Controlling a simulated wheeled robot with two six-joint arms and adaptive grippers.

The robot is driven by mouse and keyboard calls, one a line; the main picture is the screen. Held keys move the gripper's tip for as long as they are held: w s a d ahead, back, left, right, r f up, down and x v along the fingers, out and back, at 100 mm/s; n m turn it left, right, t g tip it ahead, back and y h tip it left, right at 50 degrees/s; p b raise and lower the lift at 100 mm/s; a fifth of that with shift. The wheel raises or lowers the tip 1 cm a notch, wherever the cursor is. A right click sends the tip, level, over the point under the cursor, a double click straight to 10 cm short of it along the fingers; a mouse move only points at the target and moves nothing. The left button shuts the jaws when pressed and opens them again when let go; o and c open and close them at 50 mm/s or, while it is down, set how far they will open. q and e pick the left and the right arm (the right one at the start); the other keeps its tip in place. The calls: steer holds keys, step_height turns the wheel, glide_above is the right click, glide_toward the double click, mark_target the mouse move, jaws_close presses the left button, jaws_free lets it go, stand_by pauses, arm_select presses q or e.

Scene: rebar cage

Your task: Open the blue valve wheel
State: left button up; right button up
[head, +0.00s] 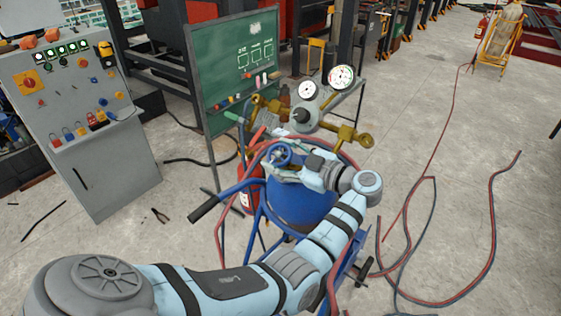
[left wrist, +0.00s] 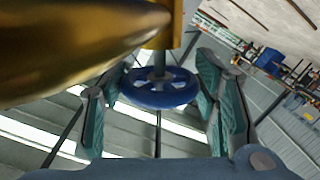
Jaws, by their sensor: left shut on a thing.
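The blue valve wheel (head: 278,154) shows at the front of the gauge and valve assembly, above a blue cylinder (head: 300,203). In the left wrist view the wheel (left wrist: 160,98) sits between the two teal-padded fingers of my left gripper (left wrist: 155,84), on a grey stem under a brass body. My left gripper (head: 285,161) reaches it from the right and is shut on the wheel. The exact finger contact is partly hidden in the head view. My right gripper is in neither view.
Two round gauges (head: 341,78) and brass fittings (head: 353,135) stand just above and behind the wheel. A red hose (head: 492,220) trails on the floor at right. A grey control panel (head: 88,120) and a green board (head: 238,70) stand at left.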

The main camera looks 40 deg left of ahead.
arm_select(q)
steer(key=shift+n+g+h+b, duration=0.5)
steer(key=shift+n+g+b, duration=0.3)
steer(key=shift+g+b, duration=0.3)
steer(key=o, duration=1.2)
steer(key=shift+c, duration=0.2)
steer(key=shift+w+d, duration=0.1)
steer(key=v, duration=0.7)
